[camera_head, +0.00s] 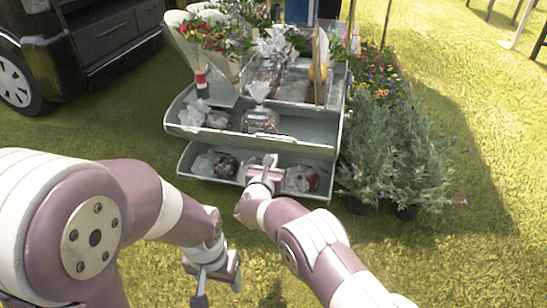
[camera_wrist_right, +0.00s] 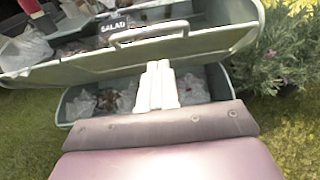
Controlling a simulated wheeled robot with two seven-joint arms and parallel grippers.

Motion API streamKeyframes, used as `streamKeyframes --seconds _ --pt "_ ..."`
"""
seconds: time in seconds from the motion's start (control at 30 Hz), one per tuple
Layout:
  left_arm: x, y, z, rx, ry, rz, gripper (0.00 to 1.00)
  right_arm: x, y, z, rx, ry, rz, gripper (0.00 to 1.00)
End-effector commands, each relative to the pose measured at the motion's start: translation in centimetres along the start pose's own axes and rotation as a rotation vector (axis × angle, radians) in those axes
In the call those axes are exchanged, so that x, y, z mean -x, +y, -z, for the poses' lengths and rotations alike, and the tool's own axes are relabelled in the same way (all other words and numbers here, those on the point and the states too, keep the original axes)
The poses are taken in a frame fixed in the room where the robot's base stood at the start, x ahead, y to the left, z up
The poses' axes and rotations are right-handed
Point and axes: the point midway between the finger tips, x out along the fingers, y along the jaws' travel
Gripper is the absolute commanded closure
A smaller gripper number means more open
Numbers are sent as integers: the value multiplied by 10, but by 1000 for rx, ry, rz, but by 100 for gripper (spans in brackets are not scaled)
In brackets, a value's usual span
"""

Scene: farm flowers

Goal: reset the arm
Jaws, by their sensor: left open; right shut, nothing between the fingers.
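My right gripper (camera_head: 268,163) reaches over the lower tray (camera_head: 262,199) of a grey-green tiered stand, its fingers closed together with nothing between them. In the right wrist view its pale fingers (camera_wrist_right: 158,84) point at the stand, in front of the lower tray (camera_wrist_right: 66,108). Whether they touch the tray cannot be told. My left gripper (camera_head: 217,278) is open and empty, low over the grass in front of the stand.
Bagged goods (camera_head: 215,164) lie in the lower tray. A bagged loaf (camera_head: 260,119) stands in the tray above. Bouquets (camera_head: 215,35) stand at the back left. Potted bushy plants (camera_head: 385,150) stand right of the stand. A dark vehicle (camera_head: 85,40) is at left. Grass in front is open.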

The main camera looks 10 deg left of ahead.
Motion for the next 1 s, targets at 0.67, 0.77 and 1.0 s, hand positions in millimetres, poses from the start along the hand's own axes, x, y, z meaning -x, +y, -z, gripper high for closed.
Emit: streamKeyframes --seconds 0.67,0.77,1.0 --pt "37 0 4 0 -2 0 35 72 16 23 424 94 -119 100" --pt "39 0 4 0 -2 0 35 106 29 79 1052 205 -441 100" --pt "89 0 10 0 -1 0 35 225 -113 41 2287 -3 -1527 100"
